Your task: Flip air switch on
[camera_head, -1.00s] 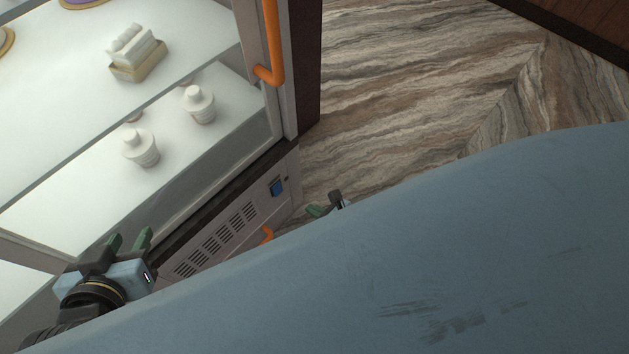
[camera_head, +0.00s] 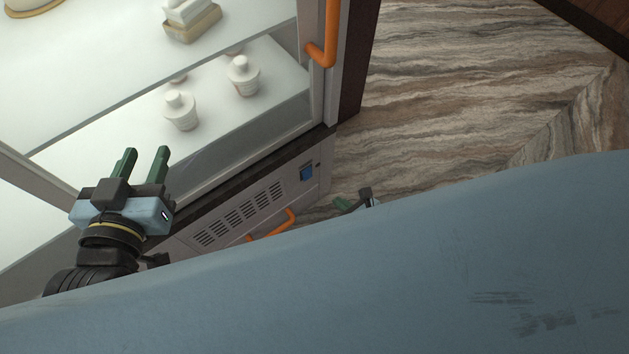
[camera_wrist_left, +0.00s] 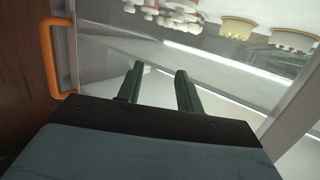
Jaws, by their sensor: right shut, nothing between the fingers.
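A small blue switch (camera_head: 306,173) sits on the grey lower panel of the display counter, right of a vent grille. My left gripper (camera_head: 145,158) is open and empty in front of the counter's glass, left of the switch and well apart from it. In the left wrist view its two green fingers (camera_wrist_left: 157,85) stand apart with nothing between them. My right gripper (camera_head: 346,205) shows only in part, just beyond my blue body's edge, below and right of the switch. It is shut and empty. The switch does not show in the left wrist view.
The counter has a vent grille (camera_head: 240,213), an orange lower handle (camera_head: 272,226) and an orange upright handle (camera_head: 331,40), also in the left wrist view (camera_wrist_left: 52,60). White jars (camera_head: 181,110) stand behind glass. Marbled floor (camera_head: 450,90) is clear at right.

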